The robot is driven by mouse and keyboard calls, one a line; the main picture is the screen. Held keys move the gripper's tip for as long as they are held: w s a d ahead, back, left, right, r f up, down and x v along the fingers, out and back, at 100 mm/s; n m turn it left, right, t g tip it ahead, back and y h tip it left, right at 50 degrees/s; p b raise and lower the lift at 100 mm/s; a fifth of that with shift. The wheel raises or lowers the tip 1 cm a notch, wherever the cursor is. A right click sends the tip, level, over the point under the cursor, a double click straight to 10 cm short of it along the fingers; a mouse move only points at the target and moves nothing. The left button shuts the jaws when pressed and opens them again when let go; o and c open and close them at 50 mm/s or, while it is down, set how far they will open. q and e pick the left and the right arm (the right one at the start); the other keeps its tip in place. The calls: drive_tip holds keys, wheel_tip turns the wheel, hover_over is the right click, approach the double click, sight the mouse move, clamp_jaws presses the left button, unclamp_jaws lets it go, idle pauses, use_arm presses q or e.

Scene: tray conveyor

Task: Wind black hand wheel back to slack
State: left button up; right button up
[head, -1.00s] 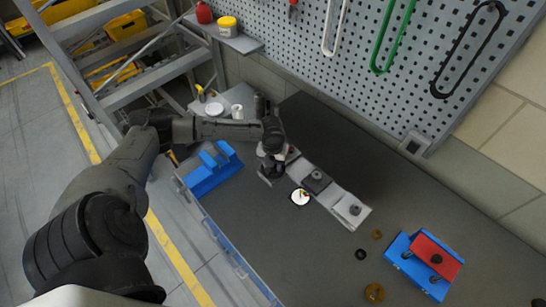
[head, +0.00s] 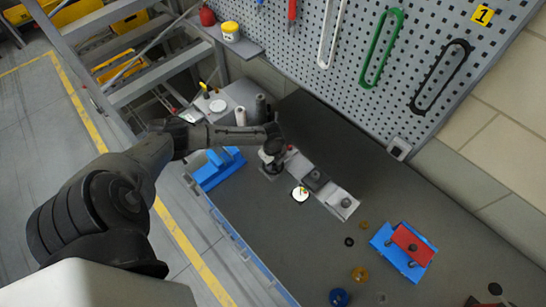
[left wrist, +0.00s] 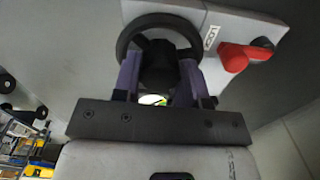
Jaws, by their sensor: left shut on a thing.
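The black hand wheel (left wrist: 160,19) fills the top middle of the left wrist view, its rim around a dark hub on a light grey housing. My left gripper (left wrist: 158,75) is shut on the wheel, with one purple-grey finger on each side of the hub. In the head view my left gripper (head: 270,162) is at the far left end of the grey fixture strip (head: 330,194) and hides the wheel. A round white dial (head: 300,194) with a small coloured pointer lies beside the strip. My right gripper is not in view.
A red lever (left wrist: 233,57) sits beside the wheel near a small label. A blue cradle (head: 217,171) stands left of my gripper. A blue block with a red top (head: 411,243) and several loose rings lie to the right. A pegboard (head: 370,60) rises behind the dark bench.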

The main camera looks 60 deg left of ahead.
use_arm(q)
drive_tip(key=n+p, duration=0.1)
drive_tip(key=n, duration=0.1)
drive_tip(key=n+p, duration=0.3)
drive_tip(key=shift+r+n, duration=0.25)
drive_tip(key=shift+n, duration=0.05)
drive_tip(key=n+p, duration=0.2)
drive_tip(key=n, duration=0.2)
drive_tip(key=shift+d+p, duration=0.1)
drive_tip(key=shift+p, duration=0.3)
drive_tip(key=n+p, duration=0.2)
drive_tip(key=n, duration=0.3)
drive_tip(key=n+p, duration=0.2)
drive_tip(key=n, duration=0.1)
drive_tip(key=shift+f, duration=0.1)
drive_tip(key=shift+n, duration=0.4)
drive_tip(key=o, duration=0.9)
drive_tip(key=shift+f, duration=0.1)
